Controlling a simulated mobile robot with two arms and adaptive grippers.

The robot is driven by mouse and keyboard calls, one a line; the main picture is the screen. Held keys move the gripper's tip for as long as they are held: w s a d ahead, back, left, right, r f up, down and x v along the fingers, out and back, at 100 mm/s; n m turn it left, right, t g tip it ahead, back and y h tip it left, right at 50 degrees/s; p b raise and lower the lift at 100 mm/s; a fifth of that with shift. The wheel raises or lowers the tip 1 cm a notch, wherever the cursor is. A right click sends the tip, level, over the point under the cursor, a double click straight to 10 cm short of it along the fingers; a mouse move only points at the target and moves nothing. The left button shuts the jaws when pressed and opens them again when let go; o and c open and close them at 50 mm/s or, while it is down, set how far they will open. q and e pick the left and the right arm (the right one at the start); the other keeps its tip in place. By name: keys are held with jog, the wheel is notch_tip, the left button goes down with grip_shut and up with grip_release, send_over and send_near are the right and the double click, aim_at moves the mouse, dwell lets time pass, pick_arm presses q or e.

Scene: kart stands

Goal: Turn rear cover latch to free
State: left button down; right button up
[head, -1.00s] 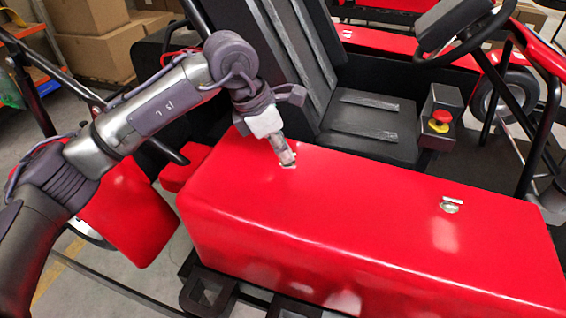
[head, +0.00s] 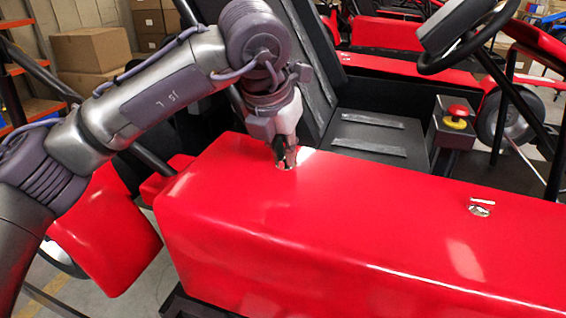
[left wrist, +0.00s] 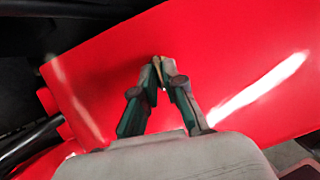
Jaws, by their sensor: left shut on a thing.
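The kart's red side cover (head: 330,230) fills the front of the head view. My left gripper (head: 284,164) points down at the cover's top near its left end. Its fingertips are shut on a small latch (left wrist: 157,66), which the fingers mostly hide. In the left wrist view the gripper (left wrist: 158,72) shows both fingers closed together over the red surface. The latch's turn angle cannot be told. A second metal latch (head: 480,208) sits uncovered on the cover's top, further right. My right gripper is not in view.
The black seat (head: 370,140) is right behind the cover. A red and yellow stop button (head: 456,116) stands beside it, and the steering wheel (head: 470,40) is at the upper right. Cardboard boxes (head: 92,62) and more karts stand behind.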

pick_arm(q)
jog(key=shift+n+y+b, duration=0.3)
jog(key=shift+n+b, duration=0.25)
jog(key=shift+n, duration=0.15)
jog(key=c, duration=1.2)
grip_release()
jog(key=shift+c, duration=0.2)
jog(key=shift+r, duration=0.15)
jog(key=v, duration=1.1)
jog(key=shift+s+r, duration=0.3)
